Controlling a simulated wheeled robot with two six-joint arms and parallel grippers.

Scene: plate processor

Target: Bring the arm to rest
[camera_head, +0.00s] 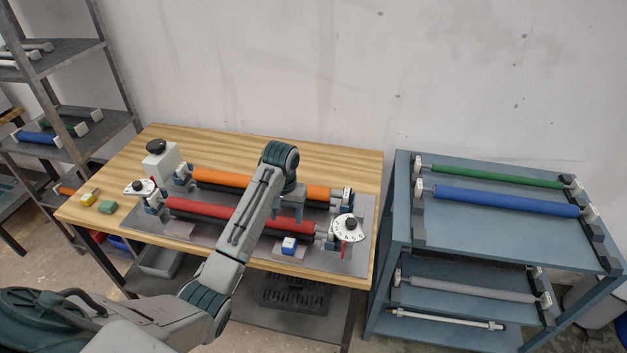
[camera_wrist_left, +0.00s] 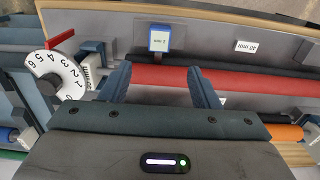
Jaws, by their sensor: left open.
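My left arm reaches in from the lower left in the head view and stretches over the plate processor (camera_head: 345,262) on the wooden table. Its left gripper (camera_head: 287,208) points down over the rollers, near the right part of the red roller (camera_head: 195,208). In the left wrist view the gripper (camera_wrist_left: 160,85) has its two fingers apart with nothing held between them. The red roller (camera_wrist_left: 240,79) runs across behind the fingertips there; I cannot tell how far below it is. The orange roller (camera_head: 225,178) lies behind the red one, partly hidden by my arm. My right gripper is not in view.
A numbered dial (camera_head: 346,230) and a blue-and-white block (camera_head: 289,245) are close to the gripper. A blue-grey rack (camera_head: 470,225) with rollers stands right.

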